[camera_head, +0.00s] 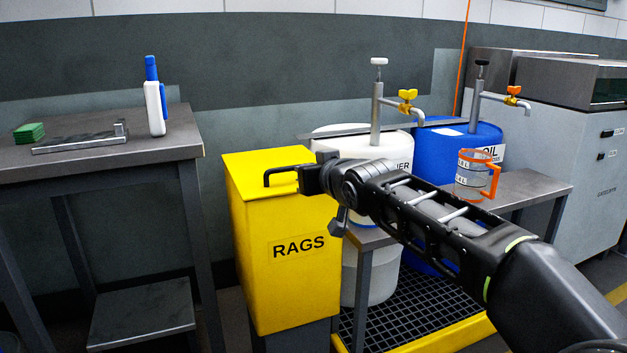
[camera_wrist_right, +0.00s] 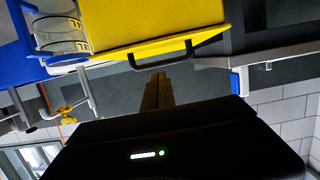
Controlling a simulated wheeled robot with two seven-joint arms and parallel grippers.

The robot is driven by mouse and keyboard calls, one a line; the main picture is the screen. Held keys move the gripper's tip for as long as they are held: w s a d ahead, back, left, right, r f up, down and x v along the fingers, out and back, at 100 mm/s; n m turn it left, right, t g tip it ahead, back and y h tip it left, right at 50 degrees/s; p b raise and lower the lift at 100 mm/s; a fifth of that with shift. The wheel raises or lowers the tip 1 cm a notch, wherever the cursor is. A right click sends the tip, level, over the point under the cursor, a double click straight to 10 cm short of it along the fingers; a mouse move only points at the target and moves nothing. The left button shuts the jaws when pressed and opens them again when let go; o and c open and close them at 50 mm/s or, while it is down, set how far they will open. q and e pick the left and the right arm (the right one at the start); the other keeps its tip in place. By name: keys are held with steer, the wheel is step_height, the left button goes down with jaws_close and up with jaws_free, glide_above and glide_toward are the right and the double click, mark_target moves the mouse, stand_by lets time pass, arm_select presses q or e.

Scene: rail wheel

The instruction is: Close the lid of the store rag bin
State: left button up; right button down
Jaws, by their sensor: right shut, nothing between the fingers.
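The yellow rag bin (camera_head: 283,255), with a RAGS label on its front, stands in the middle of the head view. Its yellow lid (camera_head: 262,158) lies flat across the top and looks down; the arm hides part of its right side. A black bar handle (camera_head: 281,171) is at the lid's front edge; it also shows in the right wrist view (camera_wrist_right: 165,58). My right gripper (camera_head: 311,180) is at the bin's front right top, close to the handle. Its fingers (camera_wrist_right: 157,80) are shut and empty; I cannot tell whether they touch the handle. My left gripper is out of view.
A grey table (camera_head: 100,155) with a white and blue bottle (camera_head: 154,100) stands left. White (camera_head: 345,148) and blue (camera_head: 440,150) drums with taps stand right of the bin. A clear jug with orange handle (camera_head: 472,178) is on a bench behind my arm.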

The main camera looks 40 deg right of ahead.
steer(key=shift+s+a+f, duration=0.2)
steer(key=shift+s+f, duration=0.15)
steer(key=shift+s, duration=0.2)
steer(key=shift+s+a+f, duration=0.2)
steer(key=shift+s+f, duration=0.1)
steer(key=shift+s, duration=0.2)
